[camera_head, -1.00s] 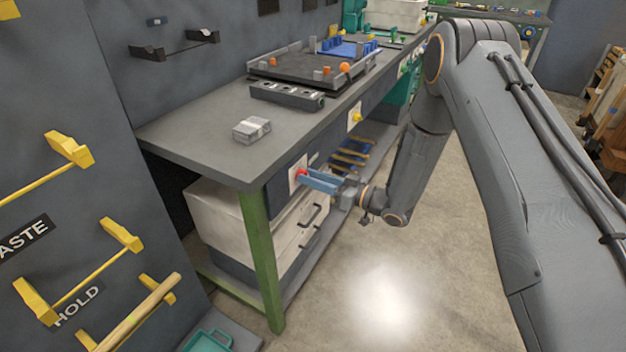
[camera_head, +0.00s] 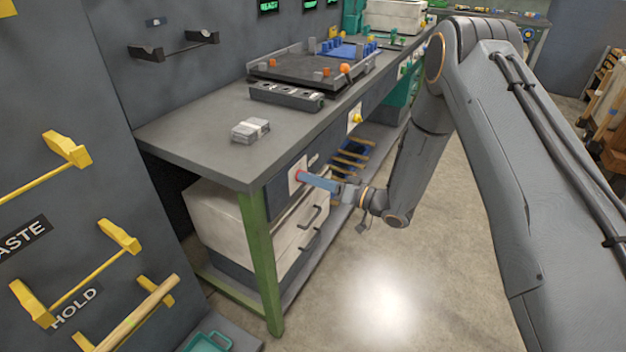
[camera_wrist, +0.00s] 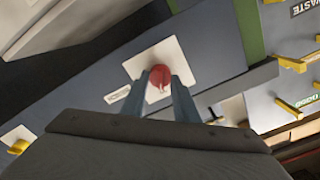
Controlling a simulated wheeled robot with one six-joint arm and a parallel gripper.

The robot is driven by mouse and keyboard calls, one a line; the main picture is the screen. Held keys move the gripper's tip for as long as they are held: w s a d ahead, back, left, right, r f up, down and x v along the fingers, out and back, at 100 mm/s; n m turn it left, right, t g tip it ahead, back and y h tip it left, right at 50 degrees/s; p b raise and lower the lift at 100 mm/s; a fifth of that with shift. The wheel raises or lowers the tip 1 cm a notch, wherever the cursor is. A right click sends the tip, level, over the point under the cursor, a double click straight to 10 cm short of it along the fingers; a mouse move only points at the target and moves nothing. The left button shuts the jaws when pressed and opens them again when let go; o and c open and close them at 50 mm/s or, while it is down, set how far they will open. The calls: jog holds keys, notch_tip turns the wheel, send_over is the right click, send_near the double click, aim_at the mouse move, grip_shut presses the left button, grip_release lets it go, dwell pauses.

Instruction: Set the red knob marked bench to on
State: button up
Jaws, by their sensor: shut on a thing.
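The red knob (camera_wrist: 159,76) sits on a pale square plate (camera_wrist: 181,59) on the front panel of the bench. In the head view the red knob (camera_head: 299,176) shows at the bench's near end, partly covered by my fingers. My gripper (camera_head: 305,179) reaches it from the right, with its blue-grey fingers against the knob. In the wrist view my gripper (camera_wrist: 160,82) has one finger on each side of the knob and is shut on it. A small label (camera_wrist: 118,94) lies beside the plate; I cannot read it.
A yellow knob (camera_head: 355,118) is farther along the same panel. White drawers (camera_head: 303,216) stand below, beside the green bench leg (camera_head: 258,250). A grey block (camera_head: 250,130) lies on the bench top. Yellow wall brackets (camera_head: 120,236) are at left.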

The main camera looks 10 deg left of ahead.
jog(key=o, duration=1.1)
jog(key=shift+c, duration=0.2)
jog(key=b+v, duration=0.1)
jog(key=v, duration=0.7)
jog(key=shift+a, duration=0.1)
